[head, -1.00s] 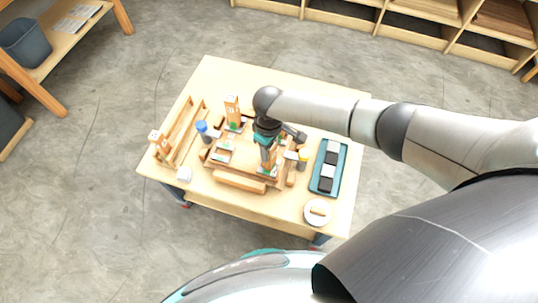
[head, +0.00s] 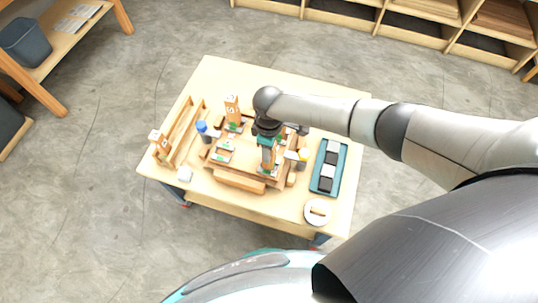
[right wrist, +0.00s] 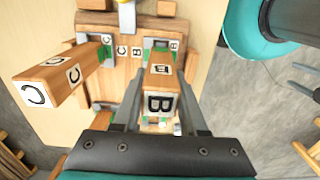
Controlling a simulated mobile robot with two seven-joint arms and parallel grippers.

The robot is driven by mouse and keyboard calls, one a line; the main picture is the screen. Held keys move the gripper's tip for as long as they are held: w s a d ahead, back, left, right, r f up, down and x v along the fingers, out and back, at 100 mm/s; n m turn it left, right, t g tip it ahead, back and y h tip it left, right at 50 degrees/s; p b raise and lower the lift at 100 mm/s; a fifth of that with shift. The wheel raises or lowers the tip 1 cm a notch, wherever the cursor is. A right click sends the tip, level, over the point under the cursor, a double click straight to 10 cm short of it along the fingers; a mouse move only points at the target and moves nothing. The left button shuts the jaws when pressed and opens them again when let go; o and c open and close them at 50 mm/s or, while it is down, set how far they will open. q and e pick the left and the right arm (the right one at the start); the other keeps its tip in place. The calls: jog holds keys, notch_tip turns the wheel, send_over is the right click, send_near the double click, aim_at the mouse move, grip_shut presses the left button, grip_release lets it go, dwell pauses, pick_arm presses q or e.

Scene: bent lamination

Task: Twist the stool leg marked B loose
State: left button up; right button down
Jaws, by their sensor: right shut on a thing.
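The stool leg marked B (right wrist: 160,100) stands up from the upturned wooden stool seat (right wrist: 122,72), its marked end towards the right wrist camera. My right gripper (right wrist: 159,115) has one finger on each side of this leg and is shut on it. In the head view the right gripper (head: 267,158) is over the front right of the seat and hides most of the leg. The leg marked C (right wrist: 50,84) stands to the left in the right wrist view.
A wooden rack (head: 180,130) stands left. The table's back is clear.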

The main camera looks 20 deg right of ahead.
jog(key=shift+c, duration=1.8)
grip_release()
jog(key=shift+o, duration=0.4)
jog(key=shift+o, duration=1.4)
jog(key=shift+r+p, duration=3.5)
jog(key=shift+p, duration=0.25)
jog(key=shift+r, duration=0.1)
